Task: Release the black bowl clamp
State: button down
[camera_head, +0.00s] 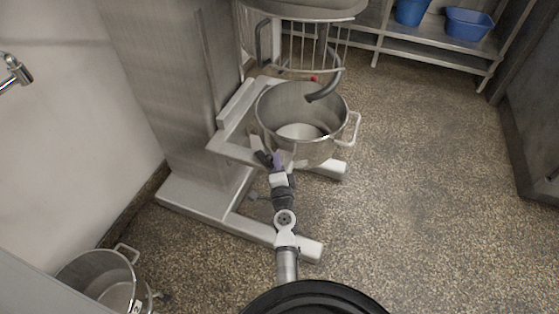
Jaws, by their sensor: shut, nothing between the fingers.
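My arm reaches up from the bottom of the picture. My gripper (273,160) is at the near left side of the bowl, where the frame arm meets it. It is shut and holds nothing. A small dark part (262,158) there may be the black bowl clamp, but it is too small to tell it from my fingers. A purple part beside it is also unclear. I cannot tell whether gripper and clamp touch.
The mixer column and feet (205,215) stand left of the bowl. A hook (325,90) and wire guard (300,45) hang over it. Another steel pot (100,275) is at bottom left. Shelves with blue tubs (468,24) stand behind. Open floor lies to the right.

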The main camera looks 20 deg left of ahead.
aim_at(266, 160)
jog(key=s+m+h+p, duration=0.1)
jog(key=h+p, duration=0.1)
jog(key=h, duration=0.1)
jog(key=a+m+t+h+p, duration=0.1)
jog(key=m+h+p, duration=0.1)
jog(key=s+a+m+t+h+p, duration=0.1)
jog(key=m+h+p, duration=0.1)
jog(key=h, duration=0.1)
jog(key=shift+s+a+r+h, duration=0.25)
jog(key=shift+s+h, duration=0.05)
jog(key=shift+s, duration=0.05)
jog(key=shift+s+a+f+m, duration=0.15)
jog(key=shift+s+a+m, duration=0.15)
jog(key=shift+s+a, duration=0.15)
jog(key=shift+s+a+p, duration=0.2)
jog(key=shift+a, duration=0.3)
jog(key=shift+s+a+p, duration=0.15)
jog(key=shift+a+p, duration=0.05)
jog(key=shift+a, duration=0.25)
